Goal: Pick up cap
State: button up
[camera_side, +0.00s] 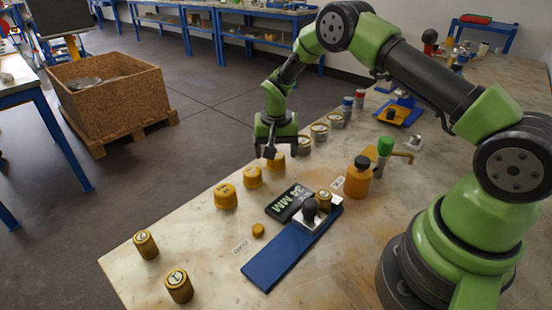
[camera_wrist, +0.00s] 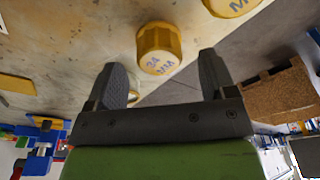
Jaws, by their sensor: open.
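A row of yellow ribbed caps stands on the bench: a near one (camera_side: 225,196), a middle one (camera_side: 252,177) and a far one (camera_side: 276,163). My gripper (camera_side: 270,151) points down just above the far cap and is apart from the nearer two. In the wrist view a yellow cap marked "34 MM" (camera_wrist: 160,47) lies ahead, between the lines of my two open fingers (camera_wrist: 160,66). The fingers show no contact with it. Another yellow cap (camera_wrist: 232,4) is cut off at the top of the wrist view.
A black "34 MM" plate (camera_side: 283,203) and a blue strip (camera_side: 268,270) lie on the bench. Silver jars (camera_side: 320,133) stand behind the caps. An orange bottle (camera_side: 357,182) is to the right. Yellow containers (camera_side: 178,287) stand near the front edge.

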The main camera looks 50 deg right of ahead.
notch_tip(320, 180, down, 2)
jog(key=shift+w+d+f, duration=0.1)
jog(key=shift+f, duration=0.15)
jog(key=c, duration=1)
jog(key=shift+m, duration=0.3)
jog(key=r, duration=1)
jog(key=shift+s+a, duration=0.2)
jog(key=shift+s, duration=0.1)
jog(key=s+a+m, duration=0.2)
jog(key=s+m, duration=0.2)
jog(key=s, duration=0.1)
jog(key=s+a+r+m+g, duration=0.1)
jog(key=s+m, duration=0.4)
jog(key=s, duration=0.1)
jog(key=s+a+m+g, duration=0.1)
jog(key=s+a+m, duration=0.1)
jog(key=s+m, duration=0.3)
jog(key=shift+s+a+r, duration=0.2)
jog(key=shift+s+a, duration=0.15)
jog(key=shift+s, duration=0.35)
